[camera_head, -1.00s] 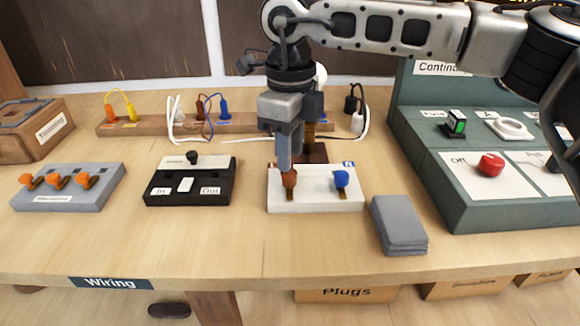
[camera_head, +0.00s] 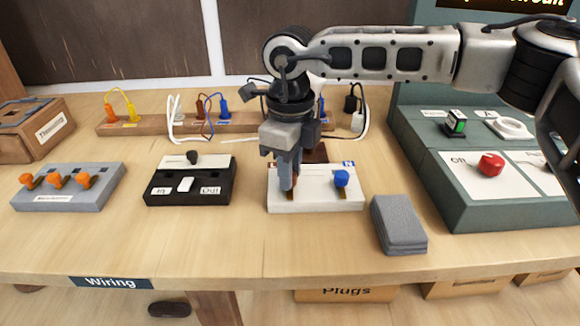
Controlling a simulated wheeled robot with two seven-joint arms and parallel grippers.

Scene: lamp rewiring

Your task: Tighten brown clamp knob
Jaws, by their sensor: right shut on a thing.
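The brown clamp knob (camera_head: 296,181) is on the left side of the white terminal block (camera_head: 316,203); my gripper's fingers mostly hide it. My right gripper (camera_head: 288,188) points straight down over it and is shut on it. The blue clamp knob (camera_head: 341,179) stands on the right side of the same block, apart from the gripper. My left gripper is not in view.
A black switch box (camera_head: 158,195) and a grey block with orange knobs (camera_head: 70,202) lie to the left. A grey pad stack (camera_head: 399,225) sits at front right. A green test panel (camera_head: 440,188) stands at right. The front table strip is clear.

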